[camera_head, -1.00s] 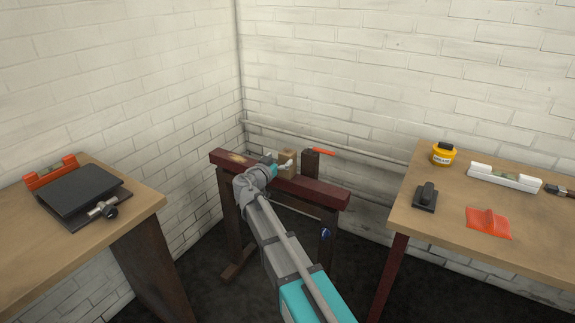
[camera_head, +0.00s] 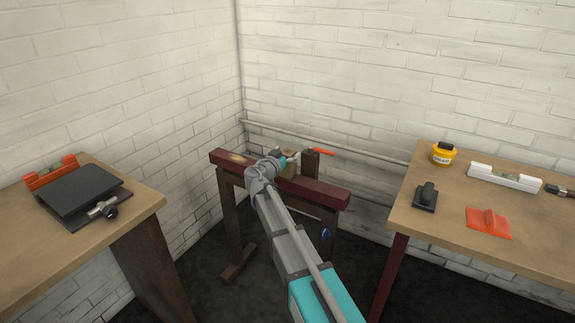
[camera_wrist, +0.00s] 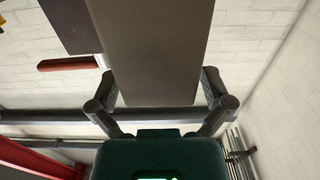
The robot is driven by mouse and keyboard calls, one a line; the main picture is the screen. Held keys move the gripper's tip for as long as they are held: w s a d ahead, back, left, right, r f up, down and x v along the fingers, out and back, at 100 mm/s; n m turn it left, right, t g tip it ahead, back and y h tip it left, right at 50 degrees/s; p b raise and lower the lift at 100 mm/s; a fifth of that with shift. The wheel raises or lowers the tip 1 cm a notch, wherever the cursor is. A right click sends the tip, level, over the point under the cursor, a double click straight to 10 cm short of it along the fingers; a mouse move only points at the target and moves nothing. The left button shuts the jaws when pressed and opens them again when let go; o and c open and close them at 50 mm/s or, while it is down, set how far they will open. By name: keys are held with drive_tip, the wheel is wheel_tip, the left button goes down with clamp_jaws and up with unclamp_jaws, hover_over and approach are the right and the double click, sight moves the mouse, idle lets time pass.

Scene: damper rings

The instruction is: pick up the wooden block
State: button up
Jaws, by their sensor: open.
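The wooden block (camera_wrist: 153,50) fills the upper middle of the wrist view, plain grey-brown and close up. My gripper (camera_wrist: 160,88) is open, with one finger on each side of the block's near end. Narrow gaps show beside the fingers, and I cannot tell whether either touches. In the head view the block (camera_head: 289,170) stands on the dark red beam (camera_head: 318,191) of a trestle, partly hidden by my gripper (camera_head: 285,160).
A dark upright piece (camera_head: 311,163) with a red handle (camera_head: 324,152) stands just right of the block. A pipe (camera_head: 365,153) runs along the wall behind. The left bench (camera_head: 150,195) and right bench (camera_head: 470,235) hold tools, clear of my gripper.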

idle(0.4)
drive_tip(key=c, duration=1.2)
drive_tip(key=shift+r, duration=0.25)
wheel_tip(320, 180, up, 2)
drive_tip(key=p, duration=0.2)
drive_tip(key=shift+p, duration=0.35)
drive_tip(key=s+d+r+p, duration=0.1)
drive_tip(key=s+r+p, duration=0.9)
drive_tip(key=s, duration=0.4)
drive_tip(key=shift+r, duration=0.3)
drive_tip(key=shift+d, duration=0.1)
